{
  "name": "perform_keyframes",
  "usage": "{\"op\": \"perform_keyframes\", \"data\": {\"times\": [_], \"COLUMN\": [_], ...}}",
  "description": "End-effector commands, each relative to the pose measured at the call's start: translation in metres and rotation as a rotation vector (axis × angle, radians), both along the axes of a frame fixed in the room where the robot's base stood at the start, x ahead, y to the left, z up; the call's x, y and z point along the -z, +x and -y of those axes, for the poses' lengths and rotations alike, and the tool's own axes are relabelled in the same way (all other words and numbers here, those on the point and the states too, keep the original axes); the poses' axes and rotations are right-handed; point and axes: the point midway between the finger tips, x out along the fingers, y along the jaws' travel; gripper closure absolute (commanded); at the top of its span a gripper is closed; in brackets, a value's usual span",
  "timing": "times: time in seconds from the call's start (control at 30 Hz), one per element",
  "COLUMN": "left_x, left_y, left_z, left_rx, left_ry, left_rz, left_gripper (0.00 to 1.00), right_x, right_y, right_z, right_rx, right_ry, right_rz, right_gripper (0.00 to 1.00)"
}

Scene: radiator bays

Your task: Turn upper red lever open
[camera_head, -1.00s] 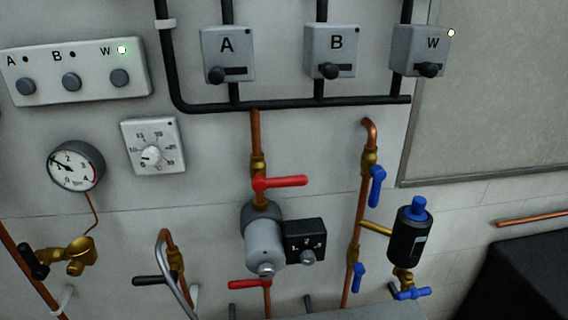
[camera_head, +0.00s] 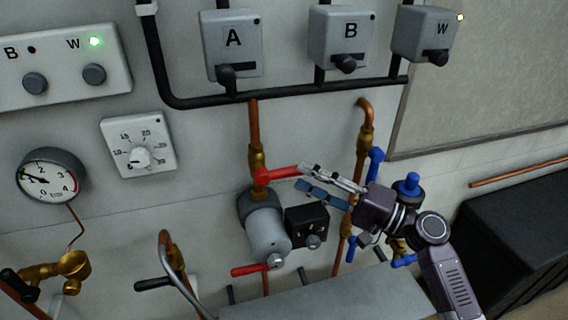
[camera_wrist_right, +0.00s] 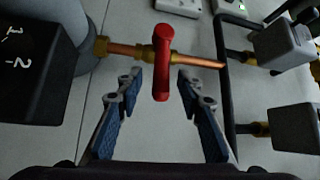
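The upper red lever (camera_head: 281,173) sits on a brass valve (camera_head: 257,160) on the copper pipe above the grey pump. It points sideways to the right, across the pipe. My right gripper (camera_head: 303,178) comes in from the right and is open, its fingertips close to the lever's free end. In the right wrist view the red lever (camera_wrist_right: 162,62) stands centred ahead, between the lines of the two spread fingers. Contact cannot be told. A lower red lever (camera_head: 250,271) is below the pump. My left gripper is not in view.
The grey pump (camera_head: 268,236) and its black dial box (camera_head: 307,226) are just below my right gripper. Boxes A (camera_head: 231,45), B and W hang above on black pipes.

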Motion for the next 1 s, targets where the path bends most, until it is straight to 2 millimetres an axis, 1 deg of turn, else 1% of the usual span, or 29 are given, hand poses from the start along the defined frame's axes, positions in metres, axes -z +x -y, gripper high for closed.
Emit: {"op": "perform_keyframes", "data": {"times": [0.03, 0.1, 0.23, 0.33, 0.47, 0.6, 0.67, 0.9, 0.97, 1.0], "left_x": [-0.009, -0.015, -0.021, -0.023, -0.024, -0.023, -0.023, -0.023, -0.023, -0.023], "left_y": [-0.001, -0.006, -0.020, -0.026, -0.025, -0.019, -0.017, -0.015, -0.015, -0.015], "left_z": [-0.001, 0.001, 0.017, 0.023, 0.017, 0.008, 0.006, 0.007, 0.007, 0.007], "left_rx": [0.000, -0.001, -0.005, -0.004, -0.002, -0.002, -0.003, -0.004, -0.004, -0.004], "left_ry": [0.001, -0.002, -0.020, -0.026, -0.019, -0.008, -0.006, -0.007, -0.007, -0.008], "left_rz": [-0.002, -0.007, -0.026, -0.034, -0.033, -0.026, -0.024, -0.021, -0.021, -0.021], "left_gripper": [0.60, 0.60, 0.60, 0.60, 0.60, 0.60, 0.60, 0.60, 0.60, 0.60], "right_x": [-0.007, -0.008, -0.009, -0.008, -0.007, -0.006, -0.006, -0.006, -0.006, -0.006], "right_y": [0.005, 0.009, 0.017, 0.021, 0.023, 0.023, 0.023, 0.022, 0.022, 0.022], "right_z": [-0.008, -0.018, -0.034, -0.041, -0.045, -0.044, -0.044, -0.044, -0.044, -0.044], "right_rx": [0.000, 0.000, 0.001, 0.000, 0.001, 0.001, 0.001, 0.001, 0.001, 0.001], "right_ry": [0.002, 0.002, 0.002, 0.000, -0.002, -0.002, -0.002, -0.002, -0.002, -0.002], "right_rz": [-0.001, -0.001, -0.001, -0.001, -0.001, 0.000, 0.000, -0.001, -0.001, -0.001], "right_gripper": [0.66, 0.66, 0.66, 0.66, 0.66, 0.66, 0.66, 0.92, 0.99, 1.00]}}
